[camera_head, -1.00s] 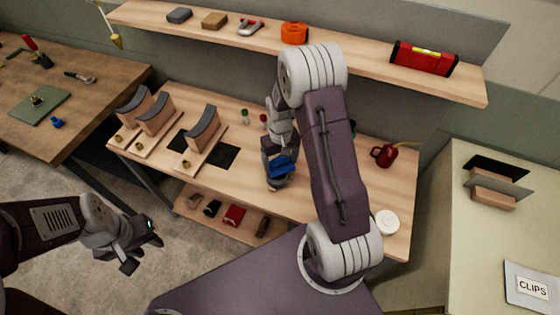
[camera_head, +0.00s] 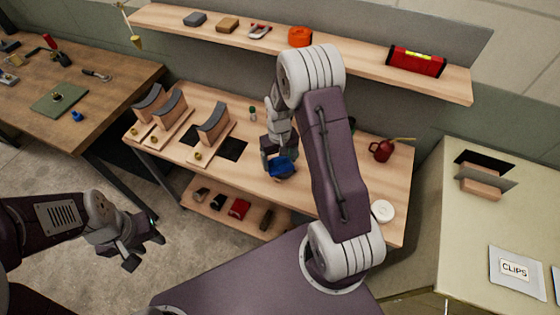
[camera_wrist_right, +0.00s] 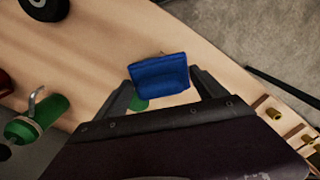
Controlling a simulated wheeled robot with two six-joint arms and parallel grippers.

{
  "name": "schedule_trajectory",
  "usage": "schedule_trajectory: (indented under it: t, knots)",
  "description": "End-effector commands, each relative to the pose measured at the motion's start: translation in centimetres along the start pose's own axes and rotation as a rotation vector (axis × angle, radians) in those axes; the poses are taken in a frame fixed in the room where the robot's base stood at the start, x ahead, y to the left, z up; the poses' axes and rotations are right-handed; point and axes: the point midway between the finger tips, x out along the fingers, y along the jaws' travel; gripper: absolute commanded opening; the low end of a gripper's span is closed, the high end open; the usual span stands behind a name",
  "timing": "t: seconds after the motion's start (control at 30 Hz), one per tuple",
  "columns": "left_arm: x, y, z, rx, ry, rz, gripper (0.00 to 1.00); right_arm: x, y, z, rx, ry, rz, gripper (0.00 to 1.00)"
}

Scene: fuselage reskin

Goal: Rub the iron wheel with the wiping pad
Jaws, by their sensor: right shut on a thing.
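A blue wiping pad (camera_head: 283,168) is in my right gripper (camera_head: 276,156), above the middle of the wooden bench. In the right wrist view the pad (camera_wrist_right: 159,75) sits between the two dark fingers (camera_wrist_right: 162,88), which are shut on it. A small green patch shows just below the pad. A dark round part with a pale centre (camera_wrist_right: 44,5), cut off at the top left of that view, may be the iron wheel; I cannot tell for sure. It is apart from the pad. My left gripper (camera_head: 144,247) is open and empty, over the floor left of the bench.
Curved dark-topped stands (camera_head: 212,122) occupy the bench's left part. A red oil can (camera_head: 383,149) and a white roll (camera_head: 382,211) are at its right. A green-bodied tool (camera_wrist_right: 38,120) lies near the gripper. A shelf (camera_head: 350,63) runs behind the bench.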

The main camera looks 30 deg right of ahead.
Motion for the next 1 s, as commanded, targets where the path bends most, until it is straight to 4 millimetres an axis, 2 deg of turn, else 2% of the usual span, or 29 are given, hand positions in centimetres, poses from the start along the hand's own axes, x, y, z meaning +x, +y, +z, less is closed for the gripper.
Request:
schedule_trajectory:
  t: [0.03, 0.1, 0.4, 1.0]
  knots:
    - [-0.9, 0.0, -0.1, 0.000, 0.000, 0.000, 0.36, -0.9, -0.1, -0.1, -0.001, 0.001, 0.000, 0.43]
    - [-1.4, 0.0, -0.1, 0.000, 0.000, 0.000, 0.36, -1.6, -0.1, -0.1, -0.001, 0.001, 0.000, 0.43]
    - [-3.4, 0.1, -0.3, 0.000, 0.000, 0.000, 0.36, -3.8, -0.2, -0.3, -0.001, 0.002, 0.000, 0.43]
    - [-3.3, 0.1, -0.3, 0.000, 0.000, 0.000, 0.36, -3.7, -0.2, -0.3, -0.007, 0.001, 0.000, 0.43]
